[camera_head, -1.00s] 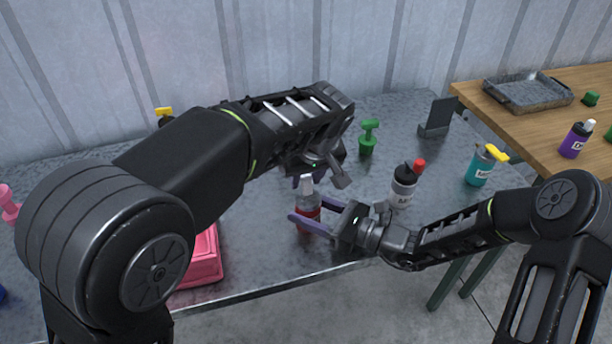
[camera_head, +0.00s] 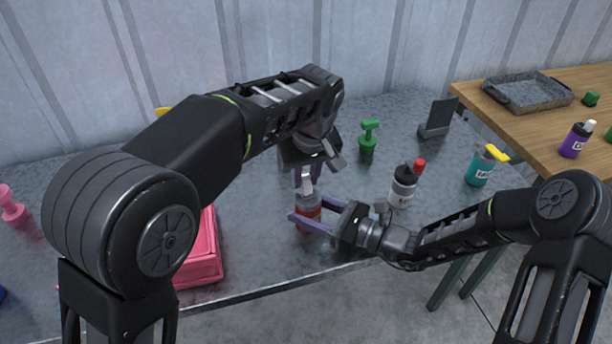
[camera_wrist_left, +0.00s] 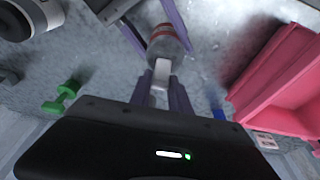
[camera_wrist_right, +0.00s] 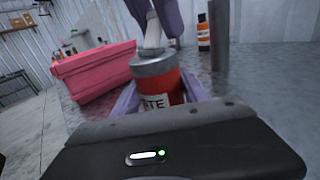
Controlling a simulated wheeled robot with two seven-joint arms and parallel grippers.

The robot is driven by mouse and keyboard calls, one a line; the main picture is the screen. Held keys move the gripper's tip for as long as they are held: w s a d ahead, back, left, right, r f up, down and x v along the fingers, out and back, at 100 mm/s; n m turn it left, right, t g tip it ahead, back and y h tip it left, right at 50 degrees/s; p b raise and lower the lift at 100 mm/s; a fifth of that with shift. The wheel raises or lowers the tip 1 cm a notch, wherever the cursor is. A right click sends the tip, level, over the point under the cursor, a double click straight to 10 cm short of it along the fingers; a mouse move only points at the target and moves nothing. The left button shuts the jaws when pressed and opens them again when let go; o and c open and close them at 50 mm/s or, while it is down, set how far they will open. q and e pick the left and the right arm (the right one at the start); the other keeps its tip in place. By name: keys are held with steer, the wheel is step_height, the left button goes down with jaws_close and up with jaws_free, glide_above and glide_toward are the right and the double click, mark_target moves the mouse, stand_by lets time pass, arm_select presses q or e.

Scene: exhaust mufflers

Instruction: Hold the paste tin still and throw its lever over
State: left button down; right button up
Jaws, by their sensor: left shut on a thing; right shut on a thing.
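The paste tin (camera_head: 309,210) stands upright near the front of the grey table. It has a grey top, a red body and a label ending in "TE" in the right wrist view (camera_wrist_right: 165,88). Its pale lever (camera_wrist_right: 152,36) stands up from the top, and it also shows in the left wrist view (camera_wrist_left: 162,74). My right gripper (camera_head: 306,207) is shut on the tin's body from the right, a finger on either side. My left gripper (camera_head: 305,181) comes from above and behind and is shut on the lever. Its fingers partly hide the lever in the head view.
A pink box (camera_head: 203,255) stands left of the tin. A white bottle with a red top (camera_head: 402,190) stands close behind my right wrist. A green handled object (camera_head: 367,142), a black stand (camera_head: 438,118) and a teal tin (camera_head: 479,170) stand farther back and right.

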arm_select(q)
steer(key=c, duration=1.2)
jaws_free()
steer(key=shift+r, duration=0.1)
steer(key=v, duration=1.1)
steer(key=shift+r, duration=0.4)
arm_select(e)
steer(key=o, duration=1.6)
steer(key=shift+c, duration=0.2)
steer(key=v, duration=1.2)
arm_select(q)
steer(key=shift+s+d, duration=0.1)
arm_select(e)
steer(key=shift+d, duration=0.1)
